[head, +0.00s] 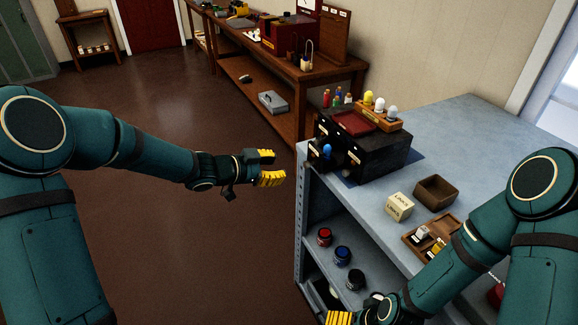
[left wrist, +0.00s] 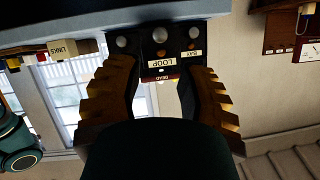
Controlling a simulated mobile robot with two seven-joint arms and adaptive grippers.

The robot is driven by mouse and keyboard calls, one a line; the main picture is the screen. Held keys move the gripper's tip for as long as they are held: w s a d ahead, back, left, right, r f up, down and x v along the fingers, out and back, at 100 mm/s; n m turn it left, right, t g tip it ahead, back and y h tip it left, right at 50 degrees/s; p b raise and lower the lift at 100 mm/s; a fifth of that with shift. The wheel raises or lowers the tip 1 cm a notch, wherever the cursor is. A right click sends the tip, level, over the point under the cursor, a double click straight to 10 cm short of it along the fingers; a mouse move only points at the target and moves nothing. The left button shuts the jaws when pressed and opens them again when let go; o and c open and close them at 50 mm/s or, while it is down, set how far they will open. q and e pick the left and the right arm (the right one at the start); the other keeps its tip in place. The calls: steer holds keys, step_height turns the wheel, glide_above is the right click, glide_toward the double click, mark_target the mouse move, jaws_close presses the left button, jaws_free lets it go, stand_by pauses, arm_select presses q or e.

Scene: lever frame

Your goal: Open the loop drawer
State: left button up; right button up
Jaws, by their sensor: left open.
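The black drawer cabinet (head: 380,158) stands on the near left corner of the grey bench, its labelled front facing my left gripper. In the left wrist view, which looks upside down, the LOOP label (left wrist: 161,64) shows on the cabinet's middle front, with a DEAD label (left wrist: 160,78) and a BAY label beside it. Round knobs show near the labels. My left gripper (head: 272,168) is open and empty, in the air left of the cabinet and apart from it. In the wrist view its fingers frame the LOOP label. My right gripper (head: 340,318) is at the bottom edge, partly cut off.
Bulbs in a wooden holder (head: 380,116) and a red tray (head: 356,123) sit on the cabinet. A LINKS box (head: 399,206), a brown bin (head: 436,190) and a wooden tray are on the bench. Coloured jars (head: 342,255) stand on its shelf. Open floor lies left.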

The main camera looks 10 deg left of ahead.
arm_select(q)
steer(key=shift+v, duration=1.15)
